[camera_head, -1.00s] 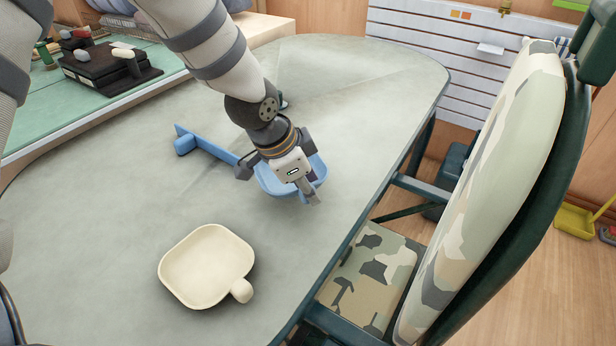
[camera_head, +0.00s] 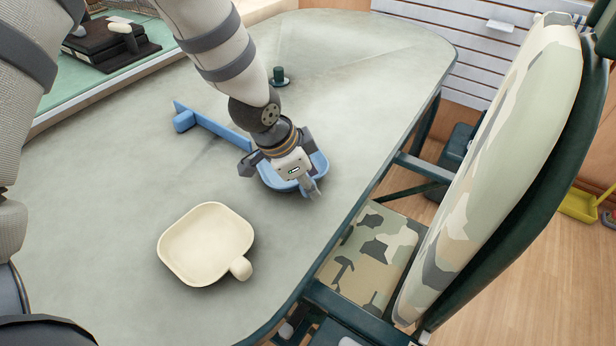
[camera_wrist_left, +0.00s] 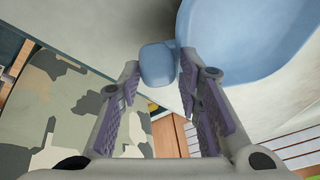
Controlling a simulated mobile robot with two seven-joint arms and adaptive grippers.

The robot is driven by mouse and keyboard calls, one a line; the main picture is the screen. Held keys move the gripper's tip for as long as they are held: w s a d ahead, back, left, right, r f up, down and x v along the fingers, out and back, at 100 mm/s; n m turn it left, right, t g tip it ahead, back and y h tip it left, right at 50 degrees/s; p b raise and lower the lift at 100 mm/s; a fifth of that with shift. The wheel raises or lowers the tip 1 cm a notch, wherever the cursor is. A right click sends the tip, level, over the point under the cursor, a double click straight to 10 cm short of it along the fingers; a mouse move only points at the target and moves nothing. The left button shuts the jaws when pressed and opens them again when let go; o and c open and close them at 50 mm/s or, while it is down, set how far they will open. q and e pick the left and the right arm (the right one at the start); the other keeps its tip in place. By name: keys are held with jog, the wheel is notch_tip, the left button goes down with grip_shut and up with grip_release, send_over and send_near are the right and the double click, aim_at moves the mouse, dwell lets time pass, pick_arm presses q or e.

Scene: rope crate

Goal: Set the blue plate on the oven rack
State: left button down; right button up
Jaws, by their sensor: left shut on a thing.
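The blue plate (camera_head: 320,162) is a shallow rounded dish, partly hidden by my left gripper in the head view. My left gripper (camera_head: 316,192) is over the near right part of the grey table, shut on the plate's small blue knob handle. In the left wrist view, the knob (camera_wrist_left: 157,64) sits between the fingertips, and the plate's underside or side (camera_wrist_left: 235,40) fills the upper right. I cannot tell whether the plate touches the table. The oven rack is not seen. My right gripper is out of view.
A cream dish (camera_head: 206,243) with a knob lies on the grey table (camera_head: 110,220). A blue bar (camera_head: 212,127) lies left of my gripper, its right end hidden. A small green knob (camera_head: 280,77) is beyond. A camouflage chair (camera_head: 500,170) stands close at the table's right edge.

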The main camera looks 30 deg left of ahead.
pick_arm(q)
jog(key=shift+f, duration=0.3)
jog(key=c, duration=1.1)
grip_release()
jog(key=v, duration=1.2)
